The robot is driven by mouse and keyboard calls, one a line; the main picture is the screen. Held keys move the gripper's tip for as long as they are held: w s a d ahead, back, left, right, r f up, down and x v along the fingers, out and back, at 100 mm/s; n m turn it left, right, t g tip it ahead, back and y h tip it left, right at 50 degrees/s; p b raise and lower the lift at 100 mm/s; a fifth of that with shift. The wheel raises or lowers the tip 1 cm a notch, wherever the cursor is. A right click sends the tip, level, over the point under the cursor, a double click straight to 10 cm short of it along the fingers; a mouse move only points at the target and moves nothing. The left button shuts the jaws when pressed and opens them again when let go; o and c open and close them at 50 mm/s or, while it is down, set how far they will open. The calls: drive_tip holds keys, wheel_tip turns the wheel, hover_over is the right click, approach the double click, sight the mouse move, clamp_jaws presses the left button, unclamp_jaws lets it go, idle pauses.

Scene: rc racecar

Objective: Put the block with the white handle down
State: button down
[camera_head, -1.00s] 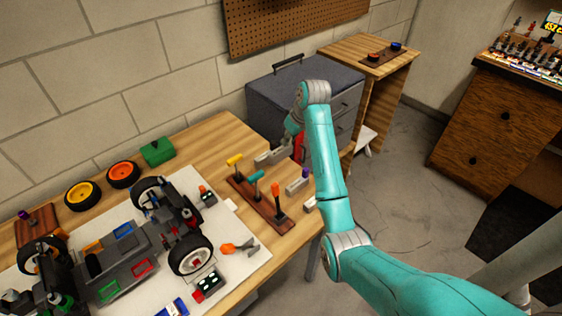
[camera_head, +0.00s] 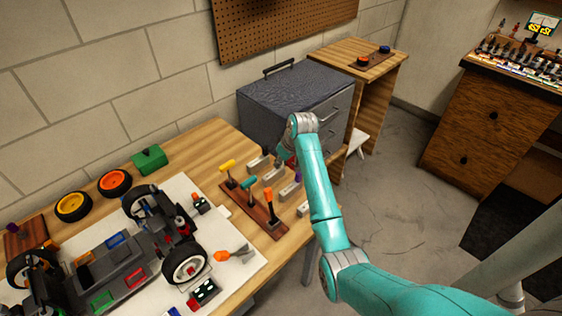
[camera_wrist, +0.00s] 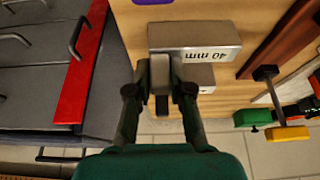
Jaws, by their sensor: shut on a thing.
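My gripper (camera_wrist: 160,85) is shut on a pale, whitish handle (camera_wrist: 160,68) in the wrist view. Two grey metal blocks show close to it: one marked "40 mm" (camera_wrist: 195,40), and a smaller-looking one (camera_wrist: 203,76), partly hidden by the fingers. I cannot tell surely which one the handle belongs to, or whether the held block touches the table. In the head view my wrist is low over the far right end of the wooden table (camera_head: 222,135). A grey block (camera_head: 258,162) lies just left of it; my arm hides most of the grip.
A rack (camera_head: 262,218) with yellow, teal and orange-handled tools stands left of the blocks. A grey drawer cabinet (camera_head: 285,90) stands close behind my wrist. A toy racecar (camera_head: 125,260) and loose parts fill the table's left. A purple-handled block is near.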

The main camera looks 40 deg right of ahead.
drive_tip(key=c, duration=1.1)
unclamp_jaws()
drive_tip(key=shift+o, duration=0.2)
drive_tip(key=v, duration=1.2)
